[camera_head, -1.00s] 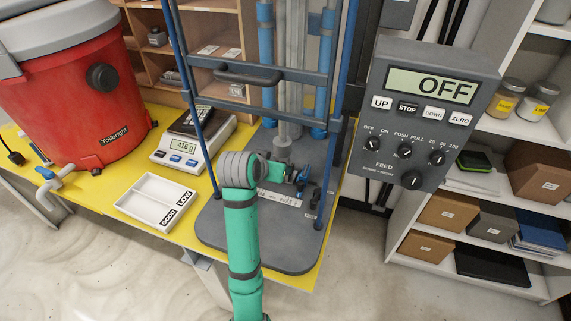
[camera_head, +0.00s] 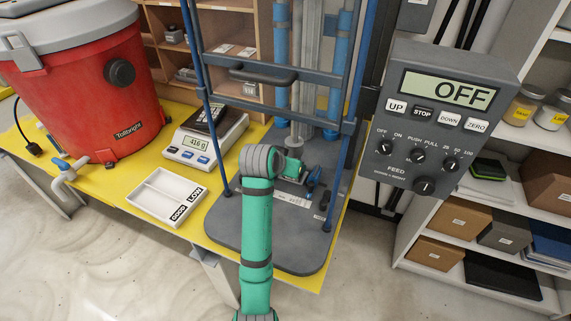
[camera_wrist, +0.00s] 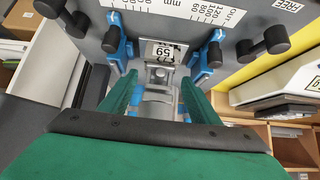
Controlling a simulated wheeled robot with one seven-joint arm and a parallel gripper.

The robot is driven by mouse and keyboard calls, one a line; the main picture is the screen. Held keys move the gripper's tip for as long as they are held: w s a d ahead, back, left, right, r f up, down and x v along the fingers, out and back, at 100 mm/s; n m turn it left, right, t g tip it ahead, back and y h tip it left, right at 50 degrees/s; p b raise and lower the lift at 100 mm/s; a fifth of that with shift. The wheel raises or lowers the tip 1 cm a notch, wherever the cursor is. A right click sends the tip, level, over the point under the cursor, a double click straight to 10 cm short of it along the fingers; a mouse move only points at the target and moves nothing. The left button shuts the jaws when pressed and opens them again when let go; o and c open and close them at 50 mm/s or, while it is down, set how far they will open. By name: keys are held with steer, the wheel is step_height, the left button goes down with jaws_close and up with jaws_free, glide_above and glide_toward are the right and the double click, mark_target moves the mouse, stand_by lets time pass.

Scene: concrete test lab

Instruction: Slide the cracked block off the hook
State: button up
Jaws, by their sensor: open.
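My gripper (camera_wrist: 158,92) is open in the wrist view, with one green finger on each side of a grey part (camera_wrist: 157,108). I cannot tell whether this part is the block or the hook, and no crack shows. A small plate reading 59 (camera_wrist: 166,51) sits just beyond the fingertips, between two blue clamps (camera_wrist: 117,48). In the head view my gripper (camera_head: 303,175) is low inside the test frame (camera_head: 270,74), over its dark base plate (camera_head: 225,235). My arm covers part of that spot.
A white two-part tray (camera_head: 153,197) marked GOOD and LOW lies left of the base plate. A scale (camera_head: 212,138) reading 416 g stands behind it. A red drum (camera_head: 75,95) is at far left. The control box (camera_head: 440,125) reads OFF at right. Blue posts (camera_head: 338,170) flank my gripper.

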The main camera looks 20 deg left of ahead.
mark_target(300, 181)
steer(key=shift+x, duration=2.9)
